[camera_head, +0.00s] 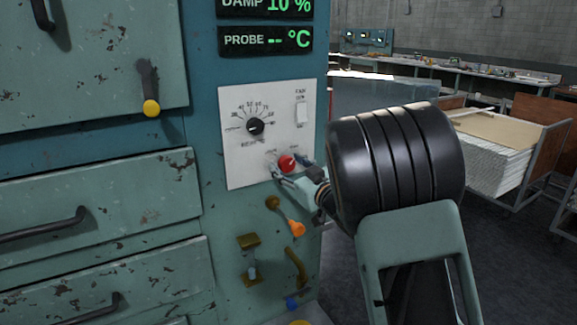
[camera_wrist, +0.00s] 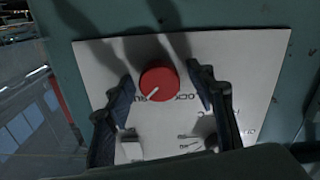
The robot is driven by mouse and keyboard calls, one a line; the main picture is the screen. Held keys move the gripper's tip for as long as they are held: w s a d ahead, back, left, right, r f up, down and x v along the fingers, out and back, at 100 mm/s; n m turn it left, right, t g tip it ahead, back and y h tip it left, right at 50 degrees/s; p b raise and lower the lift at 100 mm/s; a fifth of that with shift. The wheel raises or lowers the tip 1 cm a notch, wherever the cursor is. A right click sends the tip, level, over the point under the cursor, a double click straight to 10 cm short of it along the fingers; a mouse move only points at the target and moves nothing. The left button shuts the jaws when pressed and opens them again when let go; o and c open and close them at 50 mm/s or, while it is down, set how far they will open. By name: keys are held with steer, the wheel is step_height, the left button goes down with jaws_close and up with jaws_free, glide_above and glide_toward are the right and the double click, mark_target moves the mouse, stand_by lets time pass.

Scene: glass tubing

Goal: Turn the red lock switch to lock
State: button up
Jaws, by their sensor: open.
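The red lock switch (camera_head: 287,164) is a round red knob low on the white control panel (camera_head: 240,165). In the wrist view the red knob (camera_wrist: 160,81) has a white pointer mark aimed toward the lower left, and printed letters beside it are partly covered. My gripper (camera_head: 289,174) is at the panel. In the wrist view my gripper (camera_wrist: 160,77) has its two dark fingers spread, one on each side of the knob, with a visible gap on both sides. In the head view the fingers hide part of the lettering around the knob.
A black dial (camera_head: 255,127) and a white rocker switch (camera_head: 301,113) are above the knob. Below are an orange-tipped lever (camera_head: 296,227) and a brass latch (camera_head: 249,255). Drawers with dark handles fill the left. A cart with stacked sheets (camera_head: 497,155) stands at the right.

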steer(key=c, duration=1.2)
steer(key=shift+o, duration=0.2)
